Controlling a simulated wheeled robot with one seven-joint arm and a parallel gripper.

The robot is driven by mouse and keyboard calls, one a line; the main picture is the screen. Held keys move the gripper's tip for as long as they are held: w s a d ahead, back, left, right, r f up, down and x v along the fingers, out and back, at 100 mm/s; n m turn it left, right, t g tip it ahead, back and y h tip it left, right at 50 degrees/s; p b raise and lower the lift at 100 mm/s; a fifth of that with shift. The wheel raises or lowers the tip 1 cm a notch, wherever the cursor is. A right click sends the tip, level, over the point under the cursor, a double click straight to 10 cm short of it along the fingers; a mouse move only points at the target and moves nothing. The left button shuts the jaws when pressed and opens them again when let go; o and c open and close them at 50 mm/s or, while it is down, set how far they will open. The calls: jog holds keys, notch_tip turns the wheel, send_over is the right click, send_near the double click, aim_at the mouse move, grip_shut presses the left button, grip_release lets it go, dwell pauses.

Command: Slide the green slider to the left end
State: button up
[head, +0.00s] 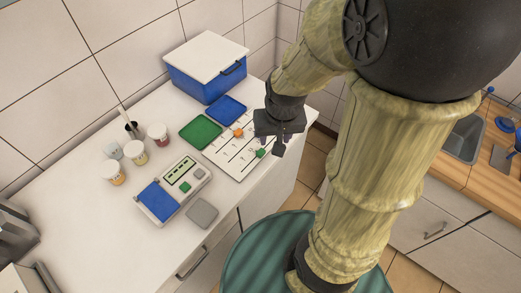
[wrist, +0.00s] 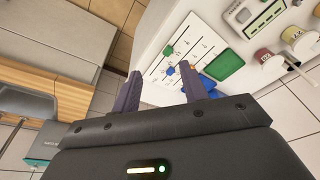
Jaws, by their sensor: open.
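A white slider board (head: 226,154) with dark slots lies near the right end of the counter. The green slider (head: 260,153) sits toward the board's front right edge in the head view. It also shows in the wrist view (wrist: 168,50), beyond my fingertips. An orange slider (head: 238,132) sits farther back on the board, and a blue slider (wrist: 170,71) shows in the wrist view. My gripper (head: 271,146) is open and empty, above the board's right side and apart from the green slider. In the wrist view its two fingers (wrist: 163,84) are wide apart.
A green tray (head: 200,132) and a blue tray (head: 226,109) lie behind the board, with a blue box with a white lid (head: 207,70) beyond. A device with a blue panel (head: 172,191), a grey pad (head: 202,214) and several jars (head: 137,153) stand to the left.

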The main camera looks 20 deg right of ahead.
aim_at(261, 152)
jog(key=w+f+m+g+b, duration=0.1)
jog(key=w+f+m+b, duration=0.1)
jog(key=w, duration=0.4)
jog(key=w+f+m+g+b, duration=0.1)
jog(key=w+f+m, duration=0.4)
jog(key=w+m, duration=0.2)
jog(key=shift+b, duration=0.35)
jog(key=shift+a+r, duration=0.1)
notch_tip(261, 152, down, 18)
jog(key=shift+r+p, duration=0.25)
jog(key=shift+p, duration=0.95)
grip_shut()
